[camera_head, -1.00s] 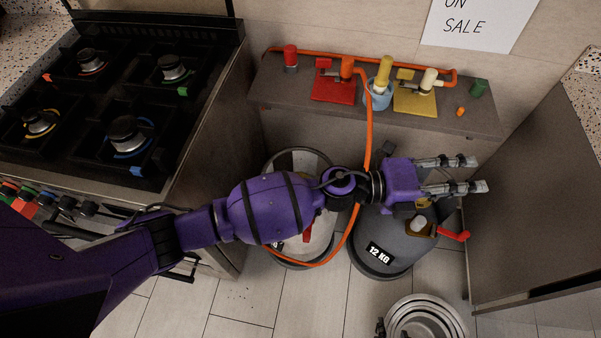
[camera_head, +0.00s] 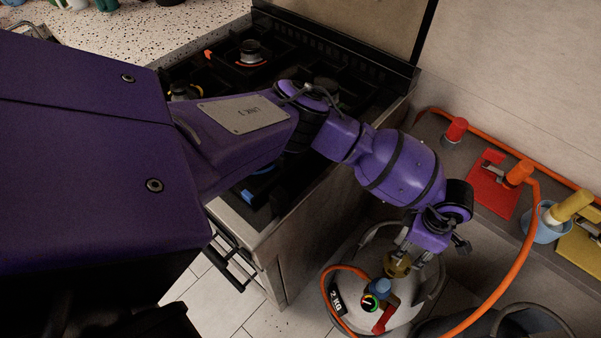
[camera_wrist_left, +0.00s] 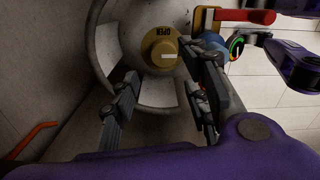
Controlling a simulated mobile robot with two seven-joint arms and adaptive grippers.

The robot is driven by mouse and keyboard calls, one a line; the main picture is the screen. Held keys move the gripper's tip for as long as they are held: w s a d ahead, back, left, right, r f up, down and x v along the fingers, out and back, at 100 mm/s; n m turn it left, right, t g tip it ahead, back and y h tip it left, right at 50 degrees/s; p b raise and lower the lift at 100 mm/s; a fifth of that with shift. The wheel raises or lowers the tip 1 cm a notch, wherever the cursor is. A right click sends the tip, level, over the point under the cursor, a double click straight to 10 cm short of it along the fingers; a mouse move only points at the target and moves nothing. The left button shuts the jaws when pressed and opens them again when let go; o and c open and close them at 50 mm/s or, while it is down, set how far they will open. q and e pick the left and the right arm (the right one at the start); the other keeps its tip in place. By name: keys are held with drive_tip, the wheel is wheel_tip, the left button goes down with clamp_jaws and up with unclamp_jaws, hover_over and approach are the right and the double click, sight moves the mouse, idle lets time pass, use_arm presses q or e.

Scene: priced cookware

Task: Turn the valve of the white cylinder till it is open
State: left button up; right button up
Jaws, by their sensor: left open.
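The white cylinder (camera_head: 405,287) stands on the floor beside the stove, partly hidden by my left arm. Its brass valve knob (camera_head: 397,265) is on top and also shows in the left wrist view (camera_wrist_left: 160,49), where the word OPEN reads upside down beside a pale mark. My left gripper (camera_head: 425,252) is right above and beside the valve. In the left wrist view its two fingers (camera_wrist_left: 165,80) are apart, with the knob seen between and just beyond their tips. Contact with the knob cannot be told.
A regulator with a dial (camera_head: 370,302) and a red lever (camera_head: 385,318) sits by the valve, with an orange hose (camera_head: 517,262). The stove (camera_head: 290,225) is close on the left. A dark grey cylinder (camera_head: 460,328) stands to the right. A shelf with a red plate (camera_head: 492,190) runs behind.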

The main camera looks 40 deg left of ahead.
sight(402, 258)
use_arm(q)
drive_tip(key=shift+w+a, duration=0.2)
drive_tip(key=shift+f, duration=0.3)
drive_tip(key=f, duration=0.4)
drive_tip(key=f+b, duration=0.1)
drive_tip(key=f, duration=0.1)
drive_tip(key=shift+s+d+f, duration=0.1)
drive_tip(key=shift+s+f, duration=0.05)
drive_tip(key=shift+s, duration=0.15)
drive_tip(key=shift+f, duration=0.5)
use_arm(e)
drive_tip(key=shift+s+d+f, duration=0.15)
drive_tip(key=shift+s+f, duration=0.25)
drive_tip(key=shift+f, duration=0.25)
use_arm(q)
drive_tip(key=shift+w+r, duration=0.1)
drive_tip(key=shift+w, duration=0.05)
drive_tip(key=c, duration=1)
use_arm(e)
drive_tip(key=shift+s+f, duration=0.15)
drive_tip(key=shift+s, duration=0.05)
